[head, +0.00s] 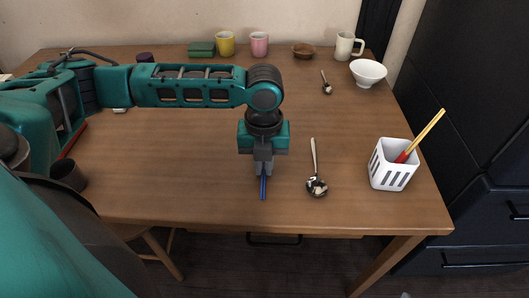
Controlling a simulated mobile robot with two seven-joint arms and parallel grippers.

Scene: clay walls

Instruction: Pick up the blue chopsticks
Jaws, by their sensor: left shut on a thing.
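The blue chopsticks (263,188) are near the front middle of the wooden table and point toward the front edge. My left gripper (263,170) points down over their far part and is shut on them. Its fingers hide the far end of the chopsticks. I cannot tell whether the chopsticks touch the table or are just above it. My right gripper is not in view.
A white slotted holder (391,166) with yellow and red utensils stands farther right. Yellow (225,44) and pink (259,44) mugs, a brown bowl (303,51) and a white bowl (367,73) stand at the back.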

